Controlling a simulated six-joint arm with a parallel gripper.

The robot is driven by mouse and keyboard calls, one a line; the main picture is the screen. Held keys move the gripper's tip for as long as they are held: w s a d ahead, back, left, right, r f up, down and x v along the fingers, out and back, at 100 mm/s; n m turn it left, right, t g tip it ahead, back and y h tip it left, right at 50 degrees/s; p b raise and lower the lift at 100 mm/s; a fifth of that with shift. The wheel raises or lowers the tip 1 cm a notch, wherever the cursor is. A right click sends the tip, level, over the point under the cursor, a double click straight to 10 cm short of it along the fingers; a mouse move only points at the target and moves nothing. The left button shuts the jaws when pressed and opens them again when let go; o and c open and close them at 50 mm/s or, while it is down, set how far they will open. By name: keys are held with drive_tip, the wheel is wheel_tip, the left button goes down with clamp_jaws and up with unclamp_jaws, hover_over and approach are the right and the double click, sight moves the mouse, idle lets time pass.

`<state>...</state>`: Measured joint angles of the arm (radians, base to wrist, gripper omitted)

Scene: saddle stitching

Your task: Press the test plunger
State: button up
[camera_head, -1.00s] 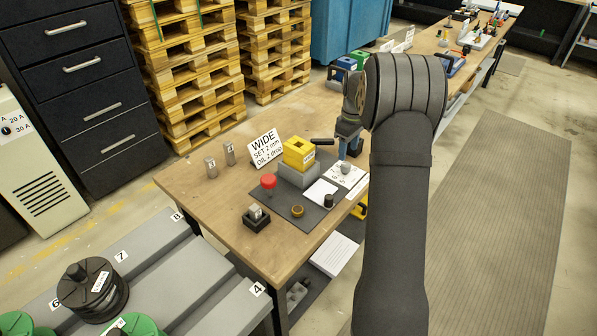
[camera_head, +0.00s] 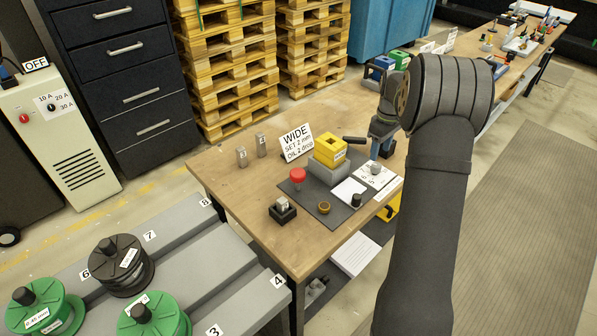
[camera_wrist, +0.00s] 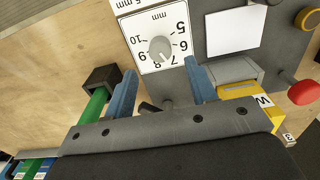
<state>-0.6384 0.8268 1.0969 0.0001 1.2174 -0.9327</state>
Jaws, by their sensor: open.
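A red mushroom-shaped knob (camera_head: 298,176), which looks like the test plunger, stands upright on the dark mat (camera_head: 345,213) left of the yellow block (camera_head: 330,148). The red knob also shows at the right edge of the wrist view (camera_wrist: 305,92). My gripper (camera_head: 382,152) is beyond the mat's right side, apart from the red knob. In the wrist view my gripper (camera_wrist: 160,66) has its two blue fingers spread, with nothing held. A numbered dial (camera_wrist: 160,48) with a round grey knob shows between and beyond the fingertips.
A "WIDE" sign (camera_head: 296,144) and two small grey weights (camera_head: 261,146) stand behind. A small dark block (camera_head: 283,210) sits front left.

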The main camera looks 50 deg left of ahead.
drive_tip(key=c, duration=0.3)
drive_tip(key=shift+s+a+r, duration=0.2)
drive_tip(key=shift+s+a, duration=0.05)
drive_tip(key=c, duration=0.4)
drive_tip(key=s+a+r+n, duration=0.2)
drive_tip(key=s, duration=0.1)
drive_tip(key=s+a+r+n, duration=0.2)
drive_tip(key=s+n, duration=0.1)
drive_tip(key=s+a+r+n, duration=0.2)
drive_tip(key=s+n, duration=0.1)
drive_tip(key=s, duration=0.1)
drive_tip(key=shift+a+r, duration=0.25)
drive_tip(key=shift+a, duration=0.15)
clamp_jaws()
drive_tip(key=s+a+r+n, duration=0.2)
drive_tip(key=s+r+n, duration=0.1)
drive_tip(key=s+n, duration=0.2)
drive_tip(key=s+a+r+n, duration=0.2)
drive_tip(key=s+r+n, duration=0.1)
drive_tip(key=s+n, duration=0.2)
drive_tip(key=shift+s+a+r, duration=0.2)
drive_tip(key=shift+s+r, duration=0.15)
drive_tip(key=shift+s, duration=0.9)
